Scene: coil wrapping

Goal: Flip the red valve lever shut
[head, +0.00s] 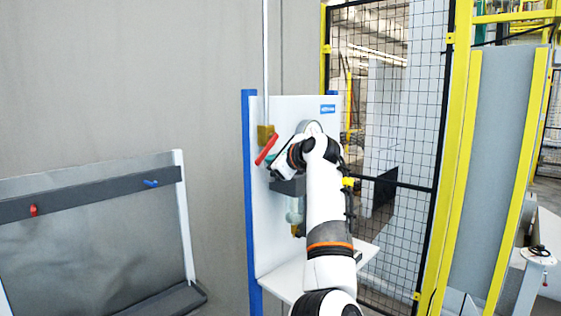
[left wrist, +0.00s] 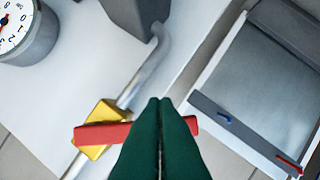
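The red valve lever (head: 266,148) sits on a brass-yellow valve body (head: 265,133) on the upright white panel's left side. In the left wrist view the lever (left wrist: 100,133) lies slanted across the pipe at the yellow body (left wrist: 102,115), and its right end shows beyond my fingers. My left gripper (head: 268,158) is close beside the lever in the head view. Its green fingers (left wrist: 160,99) are together, with nothing seen between them. They cover the lever's middle; whether they touch it I cannot tell. My right gripper is in neither view.
A round gauge (left wrist: 22,28) is on the panel beside the valve. A thin pipe (head: 265,60) rises above it. A grey rack (head: 90,195) with small red and blue handles stands at left. A black mesh fence (head: 385,140) is behind at right.

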